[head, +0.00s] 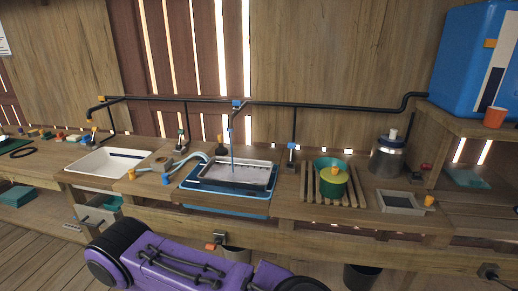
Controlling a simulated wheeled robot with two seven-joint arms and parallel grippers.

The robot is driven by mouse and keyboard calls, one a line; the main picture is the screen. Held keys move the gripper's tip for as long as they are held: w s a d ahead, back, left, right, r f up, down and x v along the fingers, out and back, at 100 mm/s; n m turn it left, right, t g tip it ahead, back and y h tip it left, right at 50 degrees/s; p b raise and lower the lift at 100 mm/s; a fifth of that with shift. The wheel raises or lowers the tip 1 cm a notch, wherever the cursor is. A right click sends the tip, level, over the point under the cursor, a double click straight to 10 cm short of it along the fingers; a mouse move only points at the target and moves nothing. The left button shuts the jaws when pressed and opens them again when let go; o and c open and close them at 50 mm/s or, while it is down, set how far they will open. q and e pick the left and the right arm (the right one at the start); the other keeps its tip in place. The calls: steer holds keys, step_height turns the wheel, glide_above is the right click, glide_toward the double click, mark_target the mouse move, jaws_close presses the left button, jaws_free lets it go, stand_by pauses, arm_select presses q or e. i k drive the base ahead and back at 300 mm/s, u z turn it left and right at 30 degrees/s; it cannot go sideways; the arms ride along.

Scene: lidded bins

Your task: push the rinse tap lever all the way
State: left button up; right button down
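A black pipe (330,104) runs along the back wall above the bench. A blue fitting (237,104) sits on it, and a spout bends down from there over the metal basin (236,176). A thin blue line below the spout, possibly water, reaches the basin. A blue and white piece (291,147) stands at the foot of a pipe drop to the right. An orange fitting (102,98) and spout sit over the white basin at left. I cannot tell which piece is the rinse tap lever or how far it is pushed. Neither gripper can be made out.
The white basin (92,165) is at left, with a light blue hose (185,163) beside the metal basin. A green and yellow pot (332,181) stands on a slatted rack. A metal can (388,158) and a blue tank (465,65) are at right. Bins hang below the bench edge.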

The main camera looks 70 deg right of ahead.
mark_target(291, 146)
steer(key=z, duration=0.15)
steer(key=i, duration=1.1)
steer(key=z, duration=0.65)
steer(key=i, duration=0.85)
steer(key=z, duration=0.7)
